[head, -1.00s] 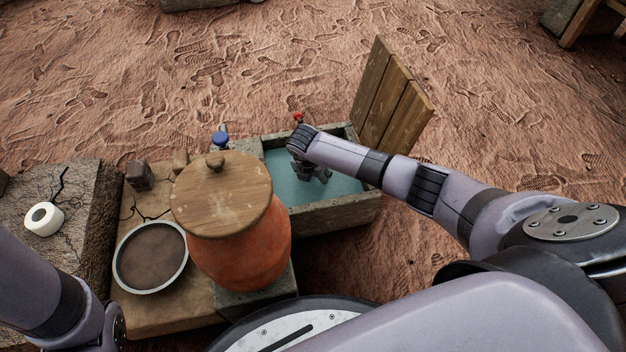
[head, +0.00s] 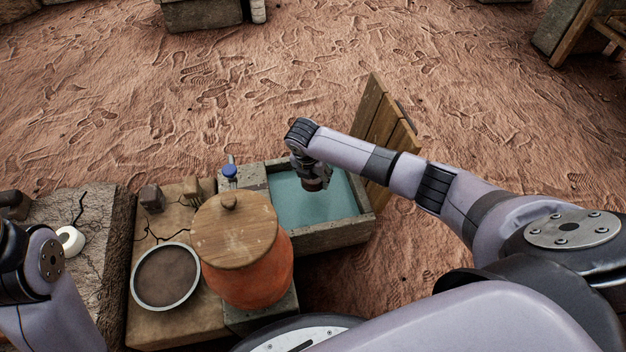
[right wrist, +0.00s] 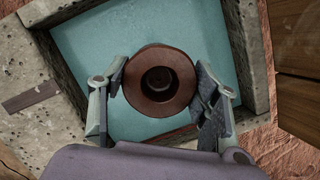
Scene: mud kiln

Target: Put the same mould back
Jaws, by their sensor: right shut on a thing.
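The mould, a round reddish-brown piece with a dark hollow in its middle, (head: 313,184) is held over the water of the stone trough (head: 325,236). In the right wrist view the mould (right wrist: 152,98) sits between the two fingers, with blue-green water behind it. My right gripper (head: 316,178) is shut on it and points down. It also shows in the right wrist view (right wrist: 160,88). In the head view the gripper hides part of the mould. My left arm shows at the lower left, but its gripper is out of view.
An orange pot (head: 250,275) with a wooden lid (head: 235,232) stands left of the trough. A round tray of dark material (head: 166,276) and small brown blocks (head: 152,198) are on the worktop (head: 180,322). A blue-topped tap (head: 230,171) and wooden boards (head: 385,125) border the trough.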

